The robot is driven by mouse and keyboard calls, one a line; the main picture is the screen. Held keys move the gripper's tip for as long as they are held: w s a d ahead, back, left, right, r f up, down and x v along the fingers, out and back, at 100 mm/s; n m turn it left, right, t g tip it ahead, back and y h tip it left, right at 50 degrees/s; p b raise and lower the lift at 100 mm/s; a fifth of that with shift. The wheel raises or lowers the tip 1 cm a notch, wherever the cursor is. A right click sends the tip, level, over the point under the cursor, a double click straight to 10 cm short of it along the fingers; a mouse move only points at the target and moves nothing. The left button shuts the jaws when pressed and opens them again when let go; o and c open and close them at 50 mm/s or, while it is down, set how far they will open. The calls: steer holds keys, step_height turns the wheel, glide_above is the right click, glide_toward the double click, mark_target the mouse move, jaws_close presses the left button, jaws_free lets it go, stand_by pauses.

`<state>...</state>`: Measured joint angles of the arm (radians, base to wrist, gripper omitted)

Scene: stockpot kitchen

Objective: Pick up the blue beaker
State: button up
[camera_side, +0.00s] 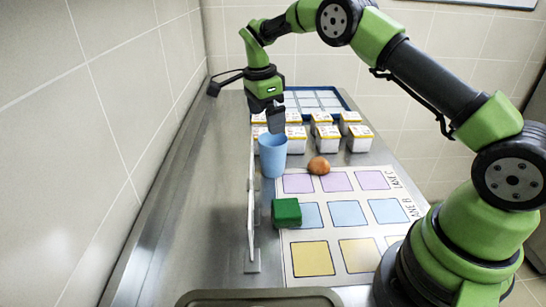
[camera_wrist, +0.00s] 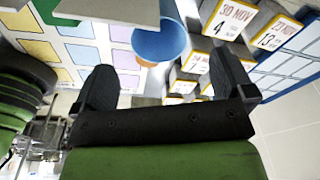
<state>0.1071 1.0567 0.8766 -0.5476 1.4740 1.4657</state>
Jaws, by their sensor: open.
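The blue beaker (camera_side: 272,158) stands upright on the steel counter in the side view, between the white divider and the onion. In the wrist view the beaker (camera_wrist: 162,46) shows at the top, beyond and between my fingertips, cut by the frame edge. An orange-brown patch shows beside its blue wall there; I cannot tell if it is the onion. My gripper (camera_side: 277,124) is above the beaker, close to its rim and toward its far side. In the wrist view my gripper (camera_wrist: 166,78) has its two fingers spread wide with nothing between them.
A brown onion (camera_side: 318,165) lies right of the beaker. Several dated cartons (camera_side: 327,138) stand behind, before a blue tray (camera_side: 345,96). A thin white divider (camera_side: 251,205) stands left. A green block (camera_side: 286,212) sits on the coloured mat (camera_side: 290,264). The counter left of the divider is clear.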

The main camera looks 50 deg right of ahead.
mark_target(274, 149)
steer(key=shift+s+d+f, duration=0.15)
steer(key=shift+d+f, duration=0.15)
steer(key=shift+f, duration=1.35)
steer(key=shift+s+d+f, duration=0.15)
steer(key=shift+d+f, duration=0.1)
steer(key=shift+f, duration=1.35)
steer(key=shift+s+d+f, duration=0.15)
steer(key=shift+d+f, duration=0.15)
steer(key=shift+f, duration=1.35)
steer(key=c, duration=0.9)
